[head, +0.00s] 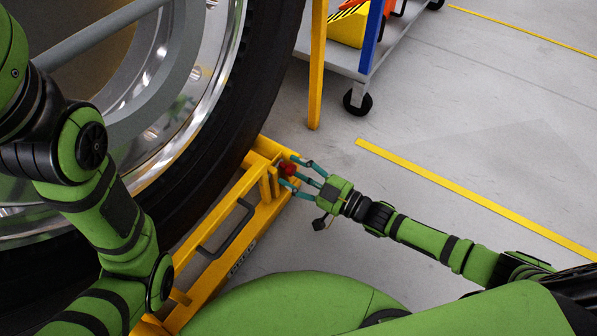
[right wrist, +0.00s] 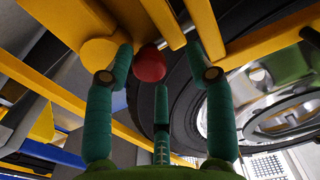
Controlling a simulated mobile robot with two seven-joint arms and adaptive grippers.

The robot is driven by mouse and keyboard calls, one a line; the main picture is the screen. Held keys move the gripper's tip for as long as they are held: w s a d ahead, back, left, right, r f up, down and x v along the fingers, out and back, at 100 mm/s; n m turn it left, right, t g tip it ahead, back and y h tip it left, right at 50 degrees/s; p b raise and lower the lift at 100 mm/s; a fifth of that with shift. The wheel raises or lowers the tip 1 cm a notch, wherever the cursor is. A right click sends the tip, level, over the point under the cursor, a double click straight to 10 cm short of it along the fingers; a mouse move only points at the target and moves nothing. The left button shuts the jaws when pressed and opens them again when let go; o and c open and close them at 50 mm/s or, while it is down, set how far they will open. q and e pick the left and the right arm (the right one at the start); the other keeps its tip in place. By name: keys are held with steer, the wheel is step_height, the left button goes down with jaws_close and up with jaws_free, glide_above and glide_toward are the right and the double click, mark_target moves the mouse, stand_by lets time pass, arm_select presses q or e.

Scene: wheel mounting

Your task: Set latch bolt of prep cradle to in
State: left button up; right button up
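The yellow prep cradle (head: 262,222) stands on the floor against the big tyre. The latch bolt's red knob (head: 288,169) is at the cradle's far end. The knob also shows in the right wrist view (right wrist: 150,66), with a short silver rod beside it. My right gripper (head: 295,173) is at the knob, its teal fingers spread around it. In the right wrist view the fingers (right wrist: 158,58) stand apart, and the knob lies between them, nearer the left one. Contact cannot be told. My left arm shows at the left, but its gripper is out of view.
A large wheel with a black tyre (head: 262,75) and shiny rim fills the upper left. A yellow post (head: 317,70) and a wheeled cart (head: 352,62) with a yellow bin stand behind. The floor to the right is clear, with yellow lines (head: 470,197).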

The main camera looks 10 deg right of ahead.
steer(key=shift+d+f, duration=0.15)
steer(key=shift+s+d, duration=0.15)
steer(key=shift+d, duration=0.05)
steer(key=v, duration=1.1)
steer(key=shift+s, duration=0.2)
steer(key=shift+d, duration=0.1)
